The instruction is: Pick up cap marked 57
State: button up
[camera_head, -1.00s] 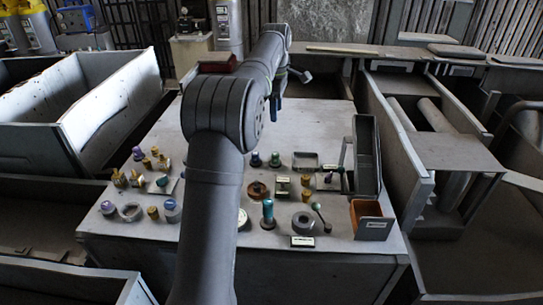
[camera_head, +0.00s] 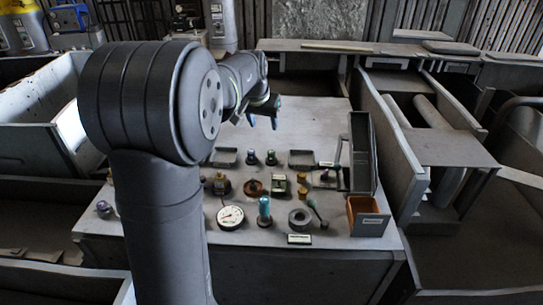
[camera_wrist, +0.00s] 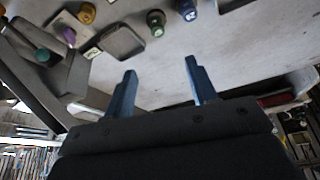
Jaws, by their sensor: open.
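Two small caps stand near each other on the grey table. The blue-purple cap (camera_head: 251,157) also shows in the wrist view (camera_wrist: 187,9), and the dark green cap (camera_head: 271,158) shows there too (camera_wrist: 157,22). Both have pale marks on top, too small to read, so I cannot tell which cap bears 57. My gripper (camera_head: 262,112) is above the far part of the table, behind the caps in the head view. In the wrist view its blue fingers (camera_wrist: 160,70) are apart with nothing between them. My arm hides the table's left part.
Shallow trays (camera_head: 224,157) and (camera_head: 302,159) flank the caps. A tall grey bin (camera_head: 362,155) and an orange-brown box (camera_head: 368,216) stand at the right. A gauge (camera_head: 230,217), a teal-topped part (camera_head: 264,210) and a ring (camera_head: 299,217) are nearer. The far tabletop is clear.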

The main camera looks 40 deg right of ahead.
send_near(271, 152)
jog(key=x, duration=0.5)
jog(key=shift+w+a, duration=0.1)
jog(key=shift+a, duration=0.05)
jog(key=shift+x, duration=2.65)
jog(key=shift+d+r, duration=0.1)
jog(key=shift+d, duration=0.1)
jog(key=shift+c, duration=0.4)
jog(key=c, duration=1)
